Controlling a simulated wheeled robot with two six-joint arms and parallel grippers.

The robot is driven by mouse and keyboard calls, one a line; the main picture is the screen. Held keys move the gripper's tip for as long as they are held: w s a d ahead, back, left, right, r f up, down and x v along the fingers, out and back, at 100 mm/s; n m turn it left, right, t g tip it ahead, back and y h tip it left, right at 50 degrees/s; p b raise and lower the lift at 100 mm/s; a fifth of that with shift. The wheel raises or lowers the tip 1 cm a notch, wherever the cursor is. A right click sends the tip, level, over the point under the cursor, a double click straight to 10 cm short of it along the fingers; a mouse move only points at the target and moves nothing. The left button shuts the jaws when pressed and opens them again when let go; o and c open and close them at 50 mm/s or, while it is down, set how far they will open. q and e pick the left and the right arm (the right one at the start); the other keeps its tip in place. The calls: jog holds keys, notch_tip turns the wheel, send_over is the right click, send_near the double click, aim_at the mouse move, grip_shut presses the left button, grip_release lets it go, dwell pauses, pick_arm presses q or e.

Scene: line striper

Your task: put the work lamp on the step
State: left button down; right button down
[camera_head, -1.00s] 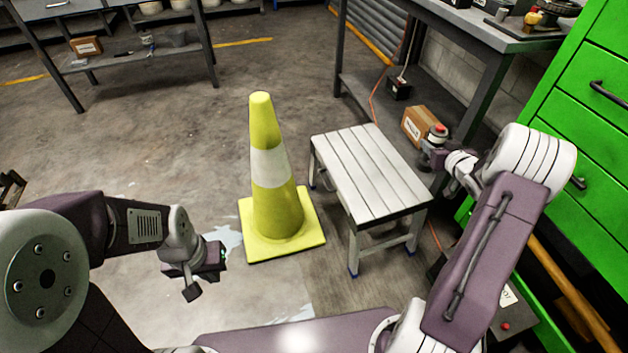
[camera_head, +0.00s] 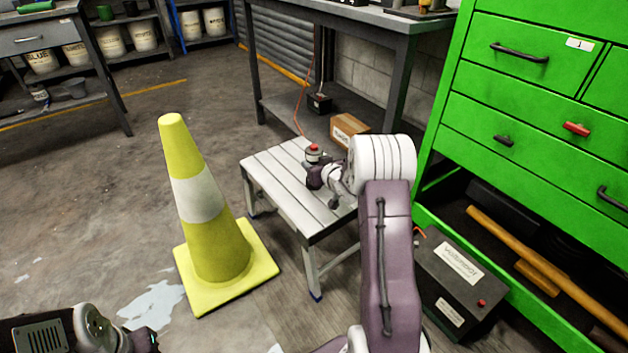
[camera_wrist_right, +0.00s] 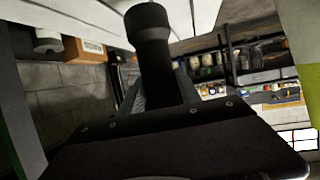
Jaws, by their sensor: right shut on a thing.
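I cannot tell whether the lamp touches the slats. The white step (camera_head: 283,200) stands on the floor; its slats also show in the right wrist view (camera_wrist_right: 85,14). A dark cylinder (camera_wrist_right: 150,45) fills the middle of that view. My left gripper (camera_head: 143,340) is cut off at the bottom left, its jaws unclear.
A yellow cone (camera_head: 215,245) stands on the floor left of the step. A green drawer cabinet (camera_head: 530,110) is at the right, with a black battery box (camera_head: 455,280) before it. A cardboard box (camera_head: 347,128) sits behind the step under a grey bench (camera_head: 395,20).

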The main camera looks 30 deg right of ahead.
notch_tip(320, 180, down, 4)
jog(key=b, duration=0.3)
jog(key=shift+f+b, duration=0.15)
jog(key=shift+b, duration=0.25)
jog(key=shift+r, duration=0.25)
jog(key=c, duration=1.3)
grip_release()
jog(key=shift+f, duration=0.2)
jog(key=o, duration=0.4)
jog(key=shift+o, duration=0.2)
jog(key=shift+r+p, duration=0.25)
jog(key=shift+p, duration=0.05)
jog(key=p+v, duration=0.4)
jog(key=v, duration=0.8)
